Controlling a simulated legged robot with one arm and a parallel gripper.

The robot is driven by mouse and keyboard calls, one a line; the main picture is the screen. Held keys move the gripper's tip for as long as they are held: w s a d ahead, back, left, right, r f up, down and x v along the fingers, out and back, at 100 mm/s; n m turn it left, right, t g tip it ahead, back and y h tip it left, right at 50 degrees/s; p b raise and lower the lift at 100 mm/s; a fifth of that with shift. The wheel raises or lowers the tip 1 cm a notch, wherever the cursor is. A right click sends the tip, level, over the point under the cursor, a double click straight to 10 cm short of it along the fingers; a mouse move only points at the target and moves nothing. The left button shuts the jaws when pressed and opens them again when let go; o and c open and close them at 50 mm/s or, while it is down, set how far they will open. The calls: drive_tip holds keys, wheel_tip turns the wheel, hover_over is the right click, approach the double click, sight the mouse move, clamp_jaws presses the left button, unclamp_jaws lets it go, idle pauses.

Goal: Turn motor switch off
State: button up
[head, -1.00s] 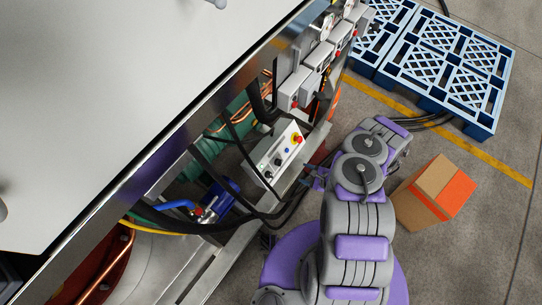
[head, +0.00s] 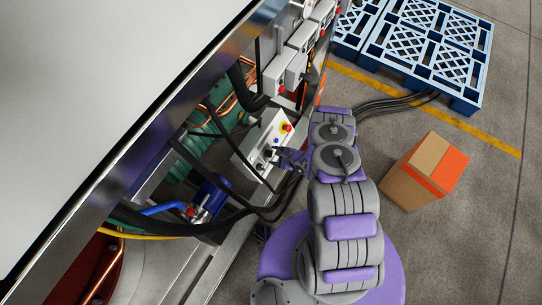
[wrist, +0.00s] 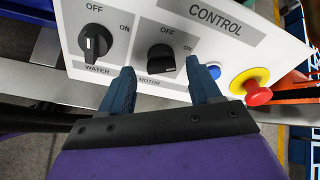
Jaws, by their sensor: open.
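The white control box (head: 262,135) is mounted low on the machine in the head view. In the wrist view its panel (wrist: 240,57) fills the top. The black motor switch (wrist: 161,60) sits between OFF and ON labels; its exact pointing direction is hard to tell. My gripper (wrist: 160,67) is open, with one dark fingertip on each side of the motor switch in the picture. Contact cannot be told. In the head view my gripper (head: 284,159) is right at the box's lower front.
The water switch (wrist: 95,43) is left of the motor switch. A blue button (wrist: 214,71) and a red emergency stop (wrist: 258,94) on yellow are to its right. Black hoses (head: 215,228) run below the box. A cardboard box (head: 411,178) and blue pallets (head: 428,55) stand on the floor.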

sight(269, 154)
drive_tip(key=shift+w+d+f, duration=0.15)
drive_tip(key=shift+w+f, duration=0.3)
drive_tip(key=shift+f, duration=0.25)
drive_tip(key=shift+w+f, duration=0.1)
drive_tip(key=shift+w+a, duration=0.1)
drive_tip(key=shift+a, duration=0.85)
drive_tip(key=shift+f, duration=0.1)
drive_tip(key=shift+c, duration=0.8)
drive_tip(key=shift+d, duration=0.55)
drive_tip(key=c, duration=0.5)
drive_tip(key=shift+c, duration=1.3)
drive_tip(key=shift+a, duration=0.3)
drive_tip(key=shift+c, duration=0.6)
